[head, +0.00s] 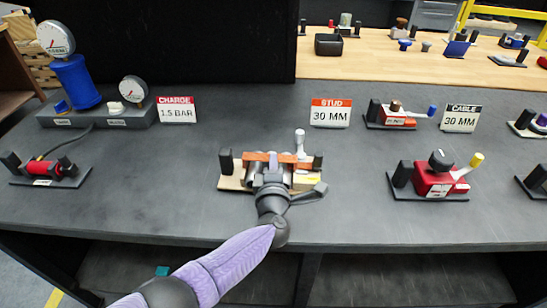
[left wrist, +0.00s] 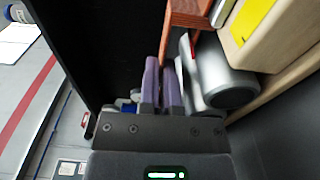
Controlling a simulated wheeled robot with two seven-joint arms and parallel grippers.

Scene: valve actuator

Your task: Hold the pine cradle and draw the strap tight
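The pine cradle (head: 232,183) stands near the front of the dark bench, with black posts at its left and right ends. An orange-brown bar or strap (head: 254,157) crosses it, and a white-topped lever (head: 300,138) rises behind. My left gripper (head: 272,162) is at the middle of the cradle and hides part of it. In the left wrist view its purple fingers (left wrist: 161,85) are close together, with a narrow gap. An orange-brown strip (left wrist: 190,14) comes down to their tips, beside a metal cylinder (left wrist: 230,85). Whether they grip it is unclear. My right gripper is not in view.
A red device (head: 434,180) stands to the right, a red cylinder unit (head: 48,170) to the left. A blue gauge pump (head: 76,82) is at back left. Bench between them is clear.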

